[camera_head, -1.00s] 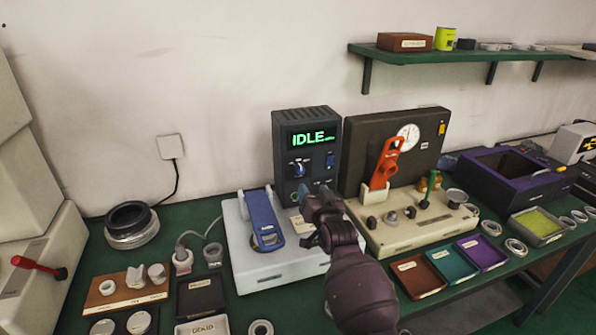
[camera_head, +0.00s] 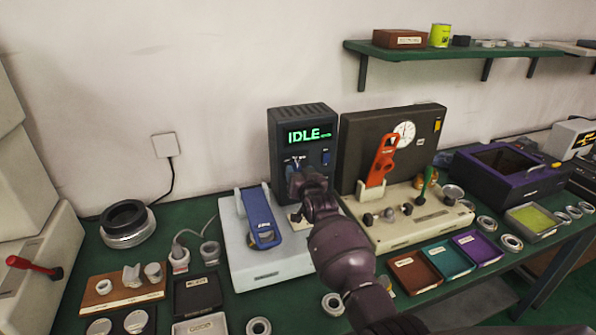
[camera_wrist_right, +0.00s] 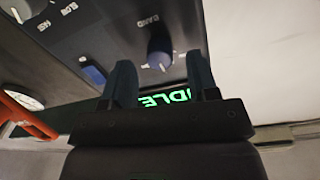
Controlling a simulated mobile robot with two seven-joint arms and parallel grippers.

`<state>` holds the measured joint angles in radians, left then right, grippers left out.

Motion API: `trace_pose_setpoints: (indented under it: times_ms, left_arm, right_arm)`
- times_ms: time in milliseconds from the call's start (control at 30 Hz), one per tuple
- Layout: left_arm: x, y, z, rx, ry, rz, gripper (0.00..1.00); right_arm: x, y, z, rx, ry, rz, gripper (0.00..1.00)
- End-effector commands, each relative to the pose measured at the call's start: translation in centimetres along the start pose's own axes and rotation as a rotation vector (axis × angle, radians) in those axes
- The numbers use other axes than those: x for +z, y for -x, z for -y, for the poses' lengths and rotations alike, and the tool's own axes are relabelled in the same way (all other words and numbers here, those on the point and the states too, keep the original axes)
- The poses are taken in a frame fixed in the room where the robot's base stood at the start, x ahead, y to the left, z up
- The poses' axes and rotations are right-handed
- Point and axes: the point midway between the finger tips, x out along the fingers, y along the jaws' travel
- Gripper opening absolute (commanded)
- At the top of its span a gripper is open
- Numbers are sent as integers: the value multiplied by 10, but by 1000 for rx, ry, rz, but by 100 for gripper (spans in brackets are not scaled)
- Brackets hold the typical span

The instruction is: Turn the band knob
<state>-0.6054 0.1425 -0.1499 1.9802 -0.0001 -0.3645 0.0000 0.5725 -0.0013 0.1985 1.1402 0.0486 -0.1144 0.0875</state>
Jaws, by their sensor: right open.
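The band knob (camera_wrist_right: 160,48) is a dark blue knob on the dark front panel of the control box (camera_head: 283,125), under the lettering BAND in the right wrist view. The box's green display (camera_head: 308,135) reads IDLE. My right gripper (camera_wrist_right: 160,62) is open, its two fingers on either side of the knob's line of view. I cannot tell whether they touch it. In the head view my right gripper (camera_head: 300,178) is in front of the panel and hides most of the knob. My left gripper is not in view.
A blue switch (camera_wrist_right: 92,72) sits beside the knob. Below the box stands a pale fixture with a blue lever (camera_head: 261,215). To the right is a beige fixture with an orange lever (camera_head: 383,155). Small coloured trays (camera_head: 446,258) lie in front.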

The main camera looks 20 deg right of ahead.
Motion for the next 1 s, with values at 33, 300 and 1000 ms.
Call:
trace_pose_setpoints:
  times_ms: [33, 300, 1000]
  left_arm:
    - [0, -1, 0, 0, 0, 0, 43]
    - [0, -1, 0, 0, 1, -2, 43]
    - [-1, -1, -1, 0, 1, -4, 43]
  right_arm:
    - [0, -5, 0, 0, 0, 1, 54]
    - [0, -17, 0, 0, -1, 0, 54]
    - [0, -18, 0, 0, 0, 0, 5]
